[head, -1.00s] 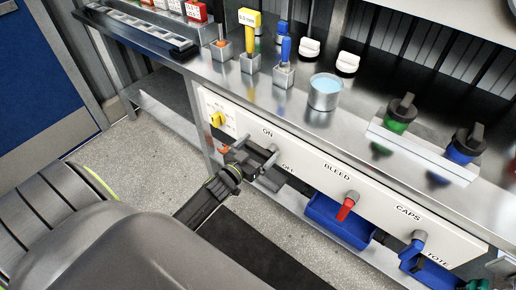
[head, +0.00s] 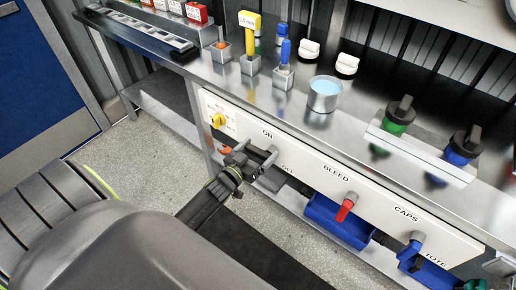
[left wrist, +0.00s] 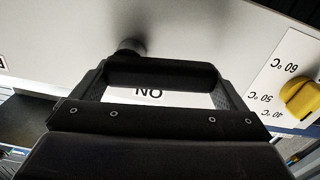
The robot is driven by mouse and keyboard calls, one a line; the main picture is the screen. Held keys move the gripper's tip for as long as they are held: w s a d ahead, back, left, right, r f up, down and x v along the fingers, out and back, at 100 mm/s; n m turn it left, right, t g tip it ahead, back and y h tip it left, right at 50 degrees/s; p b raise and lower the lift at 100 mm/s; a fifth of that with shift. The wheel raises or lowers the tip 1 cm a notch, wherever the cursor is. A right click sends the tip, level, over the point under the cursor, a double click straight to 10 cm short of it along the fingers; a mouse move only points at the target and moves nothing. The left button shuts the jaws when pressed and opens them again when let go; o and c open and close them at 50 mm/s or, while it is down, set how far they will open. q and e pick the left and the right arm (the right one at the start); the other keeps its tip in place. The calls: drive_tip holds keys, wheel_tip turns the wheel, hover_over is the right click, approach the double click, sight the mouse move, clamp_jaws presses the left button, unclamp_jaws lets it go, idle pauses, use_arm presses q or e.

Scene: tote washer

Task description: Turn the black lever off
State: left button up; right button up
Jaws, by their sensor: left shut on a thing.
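My left gripper (head: 257,157) is at the white panel, just below the ON label (head: 267,134) and beside the partly covered OFF label. It is shut on the black lever. In the left wrist view the lever's black handle (left wrist: 160,75) lies crosswise between the fingers of my left gripper (left wrist: 163,88). Its round pivot (left wrist: 130,46) shows just above the handle, against the panel. The ON label appears upside down there, right behind the handle. In the head view the gripper hides most of the lever.
A yellow knob (head: 217,120) sits left of the lever on the panel. A red BLEED lever (head: 345,208) and a blue CAPS lever (head: 411,247) are to the right, above blue bins (head: 338,222). A metal cup (head: 324,95) stands on the bench above.

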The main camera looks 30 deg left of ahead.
sight(261, 159)
use_arm(q)
drive_tip(key=n, duration=0.1)
drive_tip(key=n+p, duration=0.1)
drive_tip(key=shift+f+n, duration=0.3)
drive_tip(key=n, duration=0.1)
drive_tip(key=f+n+p, duration=0.1)
drive_tip(key=n, duration=0.1)
drive_tip(key=n+p, duration=0.1)
drive_tip(key=shift+d+f+n, duration=0.15)
drive_tip(key=shift+f+n, duration=0.1)
drive_tip(key=shift+n, duration=0.05)
drive_tip(key=n, duration=0.2)
drive_tip(key=d+f+n, duration=0.1)
drive_tip(key=n, duration=0.1)
drive_tip(key=shift+p, duration=0.35)
drive_tip(key=shift+s+d+f+n+p, duration=0.1)
drive_tip(key=shift+d+f+n, duration=0.1)
drive_tip(key=shift+n, duration=0.65)
drive_tip(key=shift+w+d+f+n+p, duration=0.1)
drive_tip(key=shift+d+n, duration=0.05)
drive_tip(key=shift+n, duration=0.65)
drive_tip(key=shift+s+d+f+n+p, duration=0.1)
drive_tip(key=shift+d+n, duration=0.1)
drive_tip(key=shift+n, duration=0.65)
drive_tip(key=o, duration=1)
drive_tip(key=shift+o, duration=0.2)
drive_tip(key=shift+s, duration=0.15)
